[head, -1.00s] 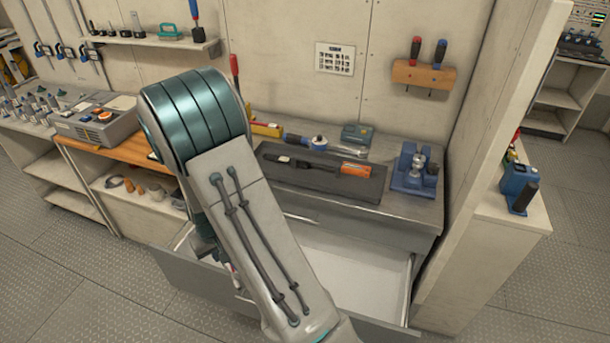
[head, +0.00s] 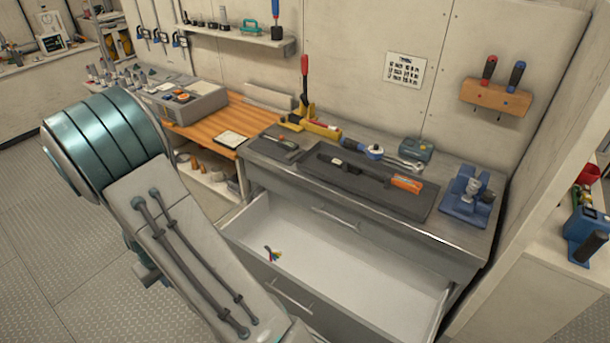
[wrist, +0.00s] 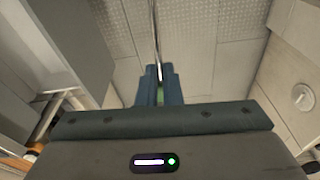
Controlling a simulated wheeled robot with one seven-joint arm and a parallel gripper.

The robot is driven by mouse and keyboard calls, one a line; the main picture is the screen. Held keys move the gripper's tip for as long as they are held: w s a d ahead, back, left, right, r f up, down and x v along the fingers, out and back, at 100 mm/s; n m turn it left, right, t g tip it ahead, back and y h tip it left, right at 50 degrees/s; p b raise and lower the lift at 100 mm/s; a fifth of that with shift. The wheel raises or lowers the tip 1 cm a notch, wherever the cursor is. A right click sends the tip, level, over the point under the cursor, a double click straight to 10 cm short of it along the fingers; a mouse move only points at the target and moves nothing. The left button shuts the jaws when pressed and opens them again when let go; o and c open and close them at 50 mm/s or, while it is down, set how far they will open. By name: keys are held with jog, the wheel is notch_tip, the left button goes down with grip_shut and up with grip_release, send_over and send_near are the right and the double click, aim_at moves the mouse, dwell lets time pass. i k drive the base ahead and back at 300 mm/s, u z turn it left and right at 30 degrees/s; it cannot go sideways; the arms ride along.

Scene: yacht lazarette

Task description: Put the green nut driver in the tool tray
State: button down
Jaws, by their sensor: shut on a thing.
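My gripper (wrist: 160,86) is shut on the green nut driver (wrist: 160,97) in the wrist view. A bit of green shows between the blue-grey fingers, and a thin metal shaft points away from them over the floor. In the head view my arm hides the gripper and the driver. I cannot tell for sure which thing is the tool tray. A dark, flat tray-like piece (head: 413,208) on the grey bench bears a long black tool with an orange end. A smaller dark piece (head: 262,149) with a tool on it lies to its left.
A blue vise-like device (head: 465,200) stands at the bench's right end. A grey box (head: 185,98) sits on the wooden bench at left. Floor at left is clear.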

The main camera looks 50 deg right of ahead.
aim_at(357, 186)
jog(key=i, duration=0.35)
jog(key=z, duration=1.75)
